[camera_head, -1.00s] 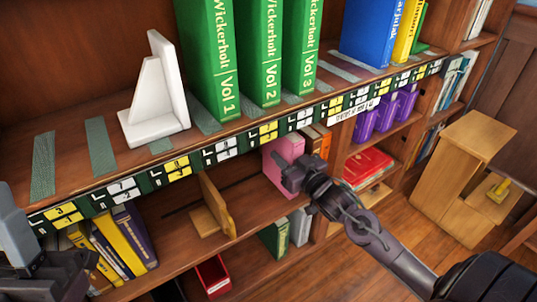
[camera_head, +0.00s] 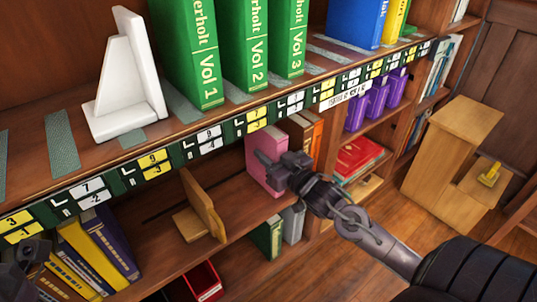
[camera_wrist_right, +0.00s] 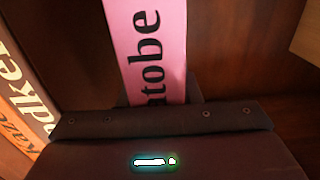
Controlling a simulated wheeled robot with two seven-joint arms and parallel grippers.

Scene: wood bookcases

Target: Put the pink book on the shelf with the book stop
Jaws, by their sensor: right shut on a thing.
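The pink book (camera_head: 264,160) stands upright on the lower shelf (camera_head: 160,238), beside a brown and an orange book. My right gripper (camera_head: 272,170) is shut on the pink book's spine side. In the right wrist view the pink spine (camera_wrist_right: 153,50) with black letters rises from between the jaws; the fingertips are mostly hidden. A wooden book stop (camera_head: 203,210) stands on the same shelf, left of the pink book, with bare shelf between them. My left gripper (camera_head: 22,268) shows only partly at the lower left edge, and its jaws are unclear.
A white bookend (camera_head: 128,85) and large green volumes (camera_head: 243,50) stand on the upper shelf, whose labelled front edge overhangs the lower one. Brown (camera_head: 298,132) and orange books stand right of the pink book. A red bin (camera_head: 204,282) sits below. A wooden step stool (camera_head: 450,150) stands at right.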

